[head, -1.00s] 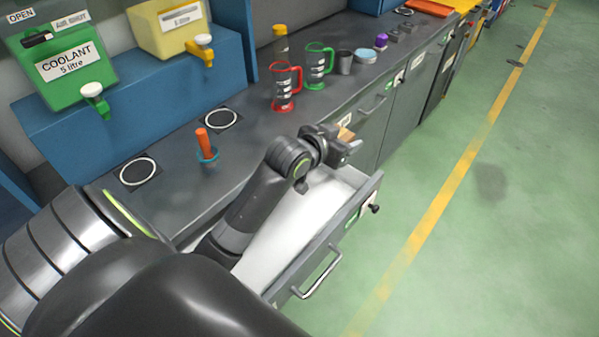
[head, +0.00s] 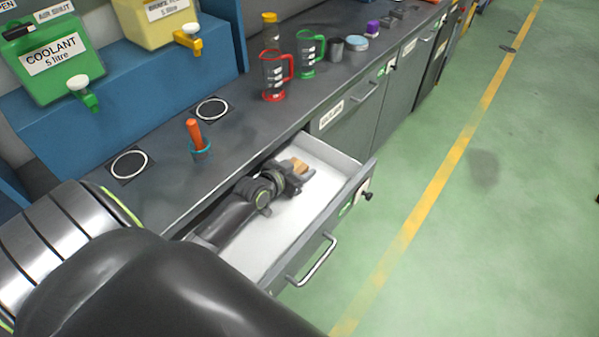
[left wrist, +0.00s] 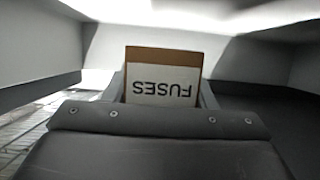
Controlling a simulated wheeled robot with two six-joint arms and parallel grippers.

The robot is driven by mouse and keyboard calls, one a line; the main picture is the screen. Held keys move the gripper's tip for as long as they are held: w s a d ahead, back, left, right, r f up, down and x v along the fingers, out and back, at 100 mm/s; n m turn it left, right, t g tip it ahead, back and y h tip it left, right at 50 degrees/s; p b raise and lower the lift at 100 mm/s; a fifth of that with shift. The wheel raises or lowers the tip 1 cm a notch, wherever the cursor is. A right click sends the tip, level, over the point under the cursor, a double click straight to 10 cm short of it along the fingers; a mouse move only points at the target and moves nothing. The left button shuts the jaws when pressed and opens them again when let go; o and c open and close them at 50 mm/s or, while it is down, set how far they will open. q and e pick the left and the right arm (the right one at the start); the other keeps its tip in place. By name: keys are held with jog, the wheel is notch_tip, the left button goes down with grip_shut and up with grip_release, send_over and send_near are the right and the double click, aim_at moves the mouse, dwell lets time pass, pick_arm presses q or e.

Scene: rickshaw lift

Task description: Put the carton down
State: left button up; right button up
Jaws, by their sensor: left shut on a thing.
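The carton (left wrist: 163,77) is a small brown box with a white label reading FUSES, upside down in the left wrist view. In the head view only a small brown part of the carton (head: 299,165) shows beyond my gripper. My left gripper (head: 301,174) is shut on the carton, inside the open drawer (head: 283,236) with a white floor. Whether the carton touches the drawer floor cannot be told. My right gripper is not in view.
The drawer's front panel with its handle (head: 318,262) stands out over the green floor. On the grey worktop stand a red-handled jug (head: 273,78), a green-handled jug (head: 308,56) and an orange-handled tool (head: 195,133). A green coolant container (head: 48,58) stands on a blue shelf.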

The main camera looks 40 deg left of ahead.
pick_arm(q)
notch_tip(320, 180, down, 2)
jog(key=shift+w, duration=0.1)
jog(key=shift+f+b, duration=0.4)
jog(key=shift+b, duration=0.1)
jog(key=shift+s+f, duration=0.15)
jog(key=shift+s, duration=0.05)
jog(key=shift+d, duration=0.1)
